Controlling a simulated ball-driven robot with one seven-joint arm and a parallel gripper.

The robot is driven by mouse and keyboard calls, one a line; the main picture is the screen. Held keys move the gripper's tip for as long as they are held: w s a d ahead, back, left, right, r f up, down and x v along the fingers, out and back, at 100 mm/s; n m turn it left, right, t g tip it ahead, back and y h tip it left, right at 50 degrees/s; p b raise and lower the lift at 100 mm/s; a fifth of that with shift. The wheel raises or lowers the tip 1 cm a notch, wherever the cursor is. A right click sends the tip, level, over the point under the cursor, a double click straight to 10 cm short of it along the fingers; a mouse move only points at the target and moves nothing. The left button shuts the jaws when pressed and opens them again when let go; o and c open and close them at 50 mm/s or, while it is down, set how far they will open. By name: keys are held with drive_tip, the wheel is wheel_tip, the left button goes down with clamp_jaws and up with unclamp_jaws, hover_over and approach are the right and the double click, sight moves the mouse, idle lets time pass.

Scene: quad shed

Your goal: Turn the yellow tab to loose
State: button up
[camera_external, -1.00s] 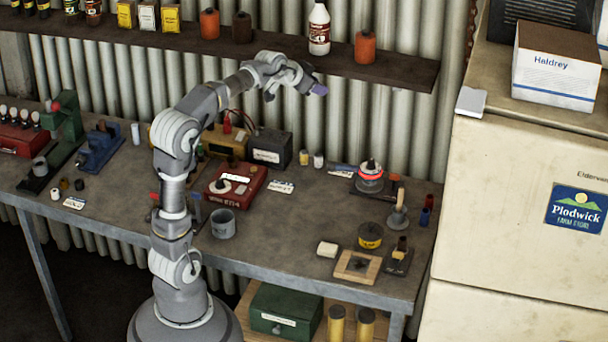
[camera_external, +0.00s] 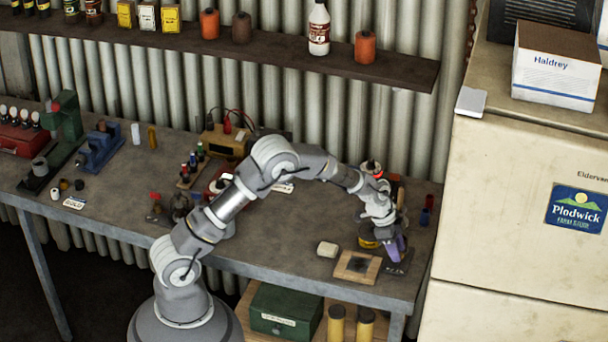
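My gripper (camera_external: 394,250) points down at the right end of the workbench, over a small dark base plate (camera_external: 404,267). The fixture on this plate is mostly hidden behind my gripper, and I cannot make out a yellow tab on it. Whether the fingers touch anything, and whether they are open or shut, is too small and covered to tell. A yellow-banded round tin (camera_external: 367,241) stands just left of my gripper, partly covered by my wrist.
A wooden frame (camera_external: 345,275) with a dark centre and a pale block (camera_external: 327,249) lie to the left. A large cream cabinet (camera_external: 520,230) rises to the right. The bench (camera_external: 290,235) is clear at centre front.

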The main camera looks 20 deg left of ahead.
drive_tip(key=shift+d+f, duration=0.15)
drive_tip(key=shift+f, duration=0.2)
clamp_jaws()
